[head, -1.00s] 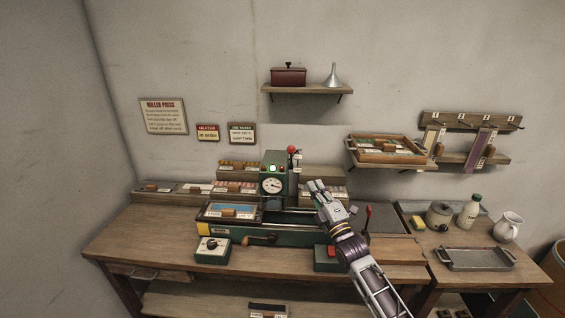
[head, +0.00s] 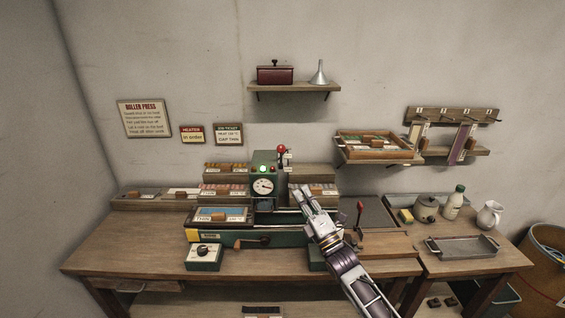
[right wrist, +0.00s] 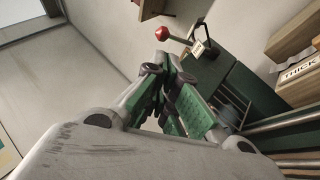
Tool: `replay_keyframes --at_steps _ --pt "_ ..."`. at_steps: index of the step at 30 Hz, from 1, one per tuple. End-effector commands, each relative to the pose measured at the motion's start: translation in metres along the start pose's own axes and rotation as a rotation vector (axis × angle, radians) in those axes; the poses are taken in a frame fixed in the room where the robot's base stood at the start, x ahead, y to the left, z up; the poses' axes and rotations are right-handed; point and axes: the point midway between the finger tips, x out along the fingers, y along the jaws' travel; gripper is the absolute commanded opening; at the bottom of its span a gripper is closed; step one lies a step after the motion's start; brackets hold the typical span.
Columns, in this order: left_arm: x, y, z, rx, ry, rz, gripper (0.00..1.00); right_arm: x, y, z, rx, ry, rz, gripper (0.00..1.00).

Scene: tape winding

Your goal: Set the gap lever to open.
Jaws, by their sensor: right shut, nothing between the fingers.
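The green press (head: 264,181) stands on the bench with a dial and a lit green lamp. A lever with a red ball knob (head: 281,149) rises at its top right, beside a small white tag (head: 287,158); I take it for the gap lever. Its set position is too small to read. My right gripper (head: 302,191) is shut and empty, just right of the press and lower than the knob. In the right wrist view, the red knob (right wrist: 162,33) shows beyond the closed fingers (right wrist: 172,62), apart from them. My left gripper is not in view.
A second red-knobbed lever (head: 360,207) stands right of my right arm. A block rack (head: 314,173) lies behind the gripper. A control box (head: 204,257) and a crank (head: 252,242) are at the front. A wooden tray (head: 376,146) is on the wall at right.

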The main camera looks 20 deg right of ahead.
Motion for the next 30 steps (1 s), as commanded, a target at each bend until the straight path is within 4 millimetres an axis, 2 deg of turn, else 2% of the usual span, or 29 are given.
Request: replay_keyframes --at_steps 19,30 --pt "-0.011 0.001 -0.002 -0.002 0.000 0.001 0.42 0.051 0.001 0.000 0.001 0.000 0.000 0.00" --pt "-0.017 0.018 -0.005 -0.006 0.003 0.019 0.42 0.082 0.001 0.000 0.001 0.000 0.001 0.00"
